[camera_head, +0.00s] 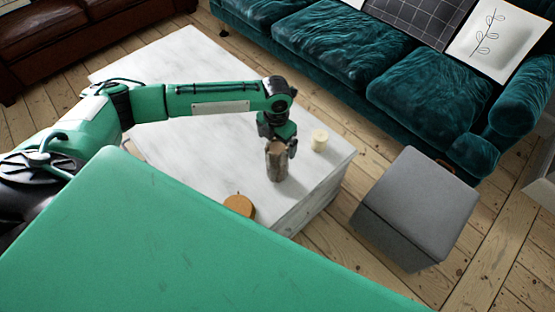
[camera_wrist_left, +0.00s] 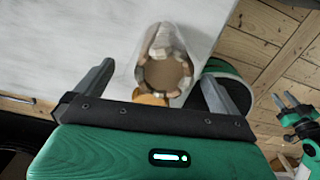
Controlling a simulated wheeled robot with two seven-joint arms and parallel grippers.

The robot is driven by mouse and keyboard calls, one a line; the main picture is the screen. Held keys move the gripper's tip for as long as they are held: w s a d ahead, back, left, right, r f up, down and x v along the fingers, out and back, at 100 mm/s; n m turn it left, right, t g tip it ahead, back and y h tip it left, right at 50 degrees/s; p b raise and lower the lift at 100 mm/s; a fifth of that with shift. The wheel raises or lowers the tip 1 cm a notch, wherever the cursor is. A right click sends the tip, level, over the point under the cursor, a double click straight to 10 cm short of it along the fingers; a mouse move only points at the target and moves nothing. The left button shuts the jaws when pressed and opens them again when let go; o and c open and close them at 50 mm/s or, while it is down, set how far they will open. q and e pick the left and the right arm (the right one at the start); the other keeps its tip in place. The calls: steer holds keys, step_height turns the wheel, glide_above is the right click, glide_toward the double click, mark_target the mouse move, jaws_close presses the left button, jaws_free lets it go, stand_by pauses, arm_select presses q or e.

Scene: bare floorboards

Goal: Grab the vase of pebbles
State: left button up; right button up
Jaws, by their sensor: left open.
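The vase of pebbles (camera_head: 277,165) stands upright on the white marble table, near its right end. It is glass with brownish stones, and its top is partly covered by my gripper in the head view. My left gripper (camera_head: 278,146) is open and comes down over the vase's upper part. In the left wrist view, the vase (camera_wrist_left: 165,60) shows between the two spread fingers of the left gripper (camera_wrist_left: 155,74), with gaps on both sides. Part of my right gripper (camera_wrist_left: 289,101) shows small at the right edge of that view; its jaw state is unclear.
The marble table (camera_head: 190,60) also bears a cream candle (camera_head: 319,139) right of the vase and a round orange-brown object (camera_head: 239,206) nearer me. A grey ottoman (camera_head: 418,200) stands right of the table. A teal sofa (camera_head: 330,45) and a brown leather sofa (camera_head: 50,40) stand behind.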

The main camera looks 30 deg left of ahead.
arm_select(q)
steer(key=shift+s+d+f, duration=0.1)
steer(key=shift+f, duration=0.35)
step_height(320, 180, down, 4)
steer(key=shift+d+f, duration=0.15)
steer(key=shift+f, duration=0.1)
steer(key=c, duration=2)
steer(key=shift+o, duration=0.2)
steer(key=shift+r, duration=0.2)
